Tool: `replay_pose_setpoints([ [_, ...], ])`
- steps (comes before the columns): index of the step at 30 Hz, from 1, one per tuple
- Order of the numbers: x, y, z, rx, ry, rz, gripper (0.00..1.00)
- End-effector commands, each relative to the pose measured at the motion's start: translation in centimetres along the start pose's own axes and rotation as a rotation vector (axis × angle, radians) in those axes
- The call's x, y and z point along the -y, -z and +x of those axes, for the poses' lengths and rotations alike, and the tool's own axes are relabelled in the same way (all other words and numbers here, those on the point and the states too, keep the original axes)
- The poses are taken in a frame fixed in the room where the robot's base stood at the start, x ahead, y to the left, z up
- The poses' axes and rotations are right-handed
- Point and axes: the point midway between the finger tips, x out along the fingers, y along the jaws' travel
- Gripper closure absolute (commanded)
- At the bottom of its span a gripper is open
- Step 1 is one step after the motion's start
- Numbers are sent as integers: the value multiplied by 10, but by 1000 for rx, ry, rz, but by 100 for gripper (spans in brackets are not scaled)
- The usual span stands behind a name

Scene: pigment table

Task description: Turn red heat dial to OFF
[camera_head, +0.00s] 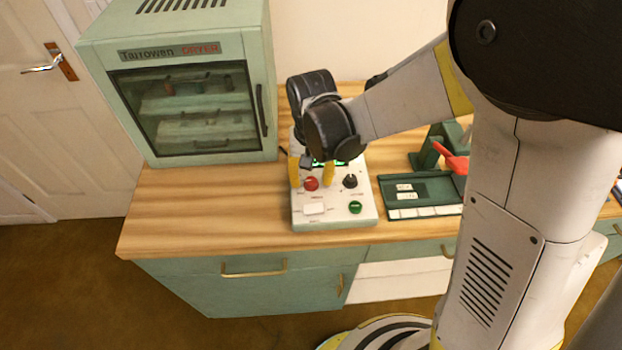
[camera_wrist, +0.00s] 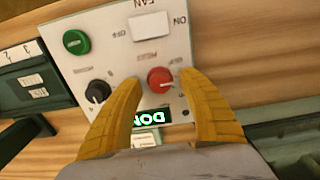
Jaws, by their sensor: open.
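The red dial (camera_head: 311,184) is a small round knob on the upper left of the white control box (camera_head: 361,211). In the wrist view the red dial (camera_wrist: 160,79) sits between the two yellow fingers of my gripper. My gripper (camera_head: 312,180) is open and points down over the panel, one finger on each side of the dial. In the wrist view its fingertips (camera_wrist: 161,77) are close to the dial's sides; I cannot tell if they touch. A small light mark shows on the dial, but its exact setting is hard to read.
The box also has a black knob (camera_head: 350,181), a green button (camera_head: 355,207), a white switch (camera_head: 314,208) and a lit green display (camera_wrist: 152,117), partly covered by my gripper. A dryer (camera_head: 190,160) stands left, a dark green tray (camera_head: 388,184) right. Wooden counter is clear at front left.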

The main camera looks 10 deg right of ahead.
Motion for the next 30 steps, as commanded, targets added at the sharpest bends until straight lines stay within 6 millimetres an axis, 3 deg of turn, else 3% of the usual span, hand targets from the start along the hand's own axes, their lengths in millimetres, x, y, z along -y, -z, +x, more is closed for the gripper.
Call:
replay_pose_setpoints([
  [7, 0, 0, 0, 0, 0, 0, 53],
  [12, 0, 0, 0, 0, 0, 0, 100],
  [23, 0, 0, 0, 0, 0, -34, 100],
  [30, 0, 0, 0, 0, 0, -167, 100],
])
